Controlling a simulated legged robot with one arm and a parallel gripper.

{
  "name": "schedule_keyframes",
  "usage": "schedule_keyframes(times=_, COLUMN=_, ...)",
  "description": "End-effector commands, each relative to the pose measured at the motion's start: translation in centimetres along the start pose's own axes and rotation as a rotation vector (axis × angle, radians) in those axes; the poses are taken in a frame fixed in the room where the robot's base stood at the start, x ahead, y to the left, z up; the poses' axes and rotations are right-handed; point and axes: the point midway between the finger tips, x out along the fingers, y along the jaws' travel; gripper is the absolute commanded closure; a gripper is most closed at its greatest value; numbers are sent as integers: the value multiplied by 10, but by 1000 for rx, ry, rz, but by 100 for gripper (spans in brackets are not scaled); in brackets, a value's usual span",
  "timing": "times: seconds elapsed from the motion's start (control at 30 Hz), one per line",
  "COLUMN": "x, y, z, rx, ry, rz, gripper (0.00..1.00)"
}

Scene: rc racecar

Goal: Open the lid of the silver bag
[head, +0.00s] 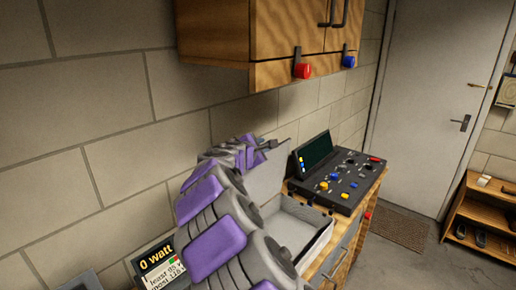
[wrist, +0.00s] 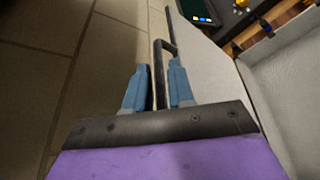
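The silver bag (head: 322,219) is a pale hard case on the wooden counter. Its lid (head: 266,180) stands raised, roughly upright on the wall side, and the grey interior shows empty where visible. In the wrist view the raised lid (wrist: 207,72) is a pale panel right of my fingers, with the open case (wrist: 290,85) beyond it. My gripper (wrist: 159,78) has its two blue fingers apart, one on each side of a dark handle (wrist: 158,60) at the lid's outer side. Narrow gaps seem to show beside the handle. In the head view my gripper (head: 272,145) is behind the lid's top, and my arm hides part of the case.
A black control panel (head: 345,185) with a screen and coloured knobs stands just beyond the case. A wooden wall cabinet (head: 250,35) hangs above. The block wall (head: 110,120) is close on the left. A sign (head: 158,264) reads "0 watt". A door and shelf are farther right.

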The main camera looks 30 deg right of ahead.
Motion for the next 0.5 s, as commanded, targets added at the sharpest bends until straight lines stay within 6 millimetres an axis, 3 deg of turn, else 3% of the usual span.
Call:
schedule_keyframes(times=0.27, x=-7, y=2, z=-4, rx=-4, ry=2, rz=2, gripper=77)
schedule_keyframes(times=0.5, x=-42, y=3, z=-3, rx=-6, ry=1, rz=3, gripper=77)
